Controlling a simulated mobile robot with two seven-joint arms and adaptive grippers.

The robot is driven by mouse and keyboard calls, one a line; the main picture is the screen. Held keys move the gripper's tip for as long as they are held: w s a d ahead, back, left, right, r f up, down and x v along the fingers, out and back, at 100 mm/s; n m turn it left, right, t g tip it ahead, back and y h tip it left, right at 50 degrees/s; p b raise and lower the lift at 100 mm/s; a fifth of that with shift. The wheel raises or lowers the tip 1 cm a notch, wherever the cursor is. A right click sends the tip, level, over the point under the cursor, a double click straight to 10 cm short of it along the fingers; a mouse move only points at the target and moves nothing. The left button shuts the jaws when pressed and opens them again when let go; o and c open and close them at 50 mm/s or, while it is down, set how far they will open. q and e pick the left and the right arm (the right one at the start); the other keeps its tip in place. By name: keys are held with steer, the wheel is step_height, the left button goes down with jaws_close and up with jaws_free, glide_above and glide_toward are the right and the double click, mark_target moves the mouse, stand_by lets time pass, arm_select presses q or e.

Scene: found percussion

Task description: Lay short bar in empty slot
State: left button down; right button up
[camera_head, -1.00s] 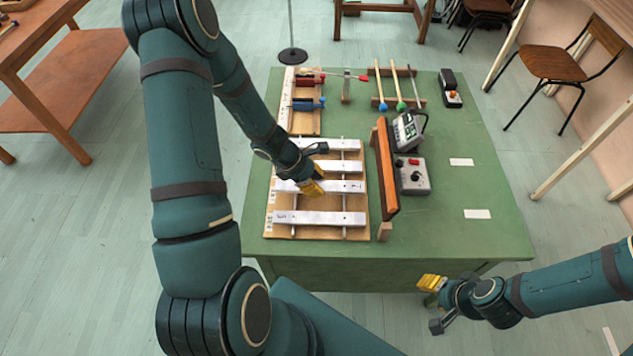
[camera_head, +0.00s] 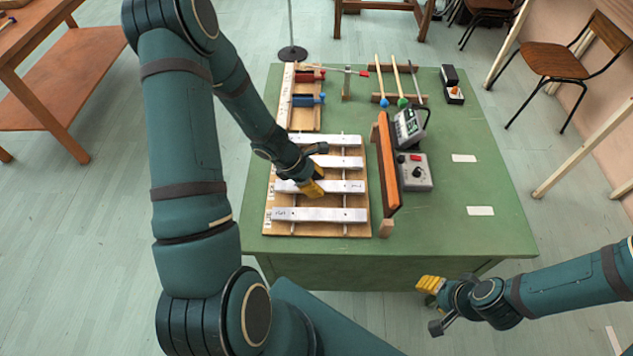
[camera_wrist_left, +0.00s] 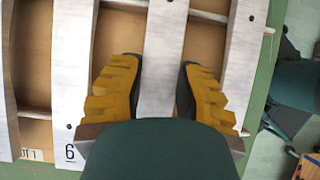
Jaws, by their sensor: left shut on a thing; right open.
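The short bar (camera_head: 345,187) is a pale metal bar, third from the back on the wooden xylophone frame (camera_head: 357,229). My left gripper (camera_head: 314,187) is shut on it from above. In the left wrist view the bar (camera_wrist_left: 164,45) runs between the yellow-padded fingers (camera_wrist_left: 160,95), in line with its neighbours. It sits at or just above the rails; I cannot tell if it rests on them. Other bars lie behind it (camera_head: 345,162) and in front (camera_head: 320,215). My right gripper (camera_head: 432,306) is open and empty, off the table's front edge.
An orange-brown upright board (camera_head: 386,165) stands close right of the frame. Beyond it are a grey box with knobs (camera_head: 414,172) and a metering device (camera_head: 408,127). Mallets (camera_head: 400,85) lie at the back. The green table's (camera_head: 470,240) right front is mostly clear.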

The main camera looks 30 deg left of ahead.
arm_select(q)
steer(key=shift+f, duration=0.1)
steer(key=c, duration=0.7)
jaws_free()
steer(key=shift+o, duration=0.2)
steer(key=v, duration=1.2)
